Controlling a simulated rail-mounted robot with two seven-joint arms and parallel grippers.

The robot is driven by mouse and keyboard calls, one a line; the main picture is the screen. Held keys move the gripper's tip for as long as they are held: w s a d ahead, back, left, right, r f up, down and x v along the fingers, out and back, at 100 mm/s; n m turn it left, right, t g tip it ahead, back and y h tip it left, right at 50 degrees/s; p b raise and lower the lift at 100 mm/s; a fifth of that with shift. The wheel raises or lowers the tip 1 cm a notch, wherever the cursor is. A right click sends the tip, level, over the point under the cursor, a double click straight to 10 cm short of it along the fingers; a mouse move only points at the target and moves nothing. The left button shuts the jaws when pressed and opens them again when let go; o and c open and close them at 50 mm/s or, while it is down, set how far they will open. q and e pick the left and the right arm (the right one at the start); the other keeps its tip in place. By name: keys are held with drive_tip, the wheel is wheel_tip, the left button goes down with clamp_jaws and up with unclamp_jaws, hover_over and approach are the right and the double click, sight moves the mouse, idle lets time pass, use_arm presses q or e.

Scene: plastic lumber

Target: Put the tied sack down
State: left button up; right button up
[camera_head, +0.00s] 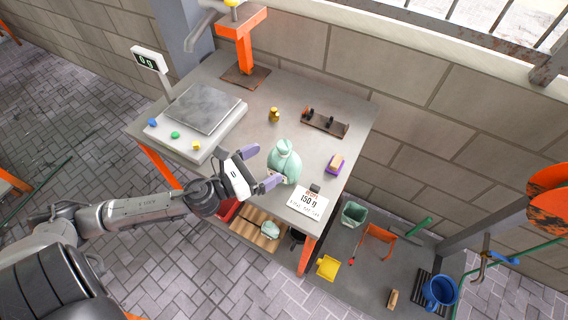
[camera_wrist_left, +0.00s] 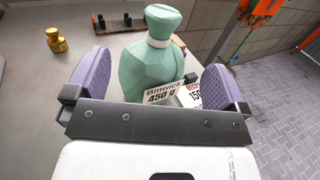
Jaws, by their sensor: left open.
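The tied sack (camera_head: 284,160) is pale green with a gathered neck and stands upright on the grey workbench (camera_head: 250,111). In the left wrist view the sack (camera_wrist_left: 150,68) has a white band at its neck and a tag (camera_wrist_left: 163,92) reading 450 g. My left gripper (camera_head: 262,167) is open. Its two purple fingers stand apart, one on either side of the sack's near side, with gaps visible in the wrist view (camera_wrist_left: 165,85). My right gripper is not in view.
A 150 g card (camera_head: 308,201), purple block (camera_head: 334,164), brass weight (camera_head: 273,114) and dark rack (camera_head: 325,122) surround the sack. An orange post (camera_head: 243,45) stands behind. Bench ends right of the card.

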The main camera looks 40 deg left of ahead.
sight(280, 155)
use_arm(q)
drive_tip(key=shift+x, duration=2.5)
drive_tip(key=shift+f, duration=0.15)
drive_tip(key=shift+c, duration=0.4)
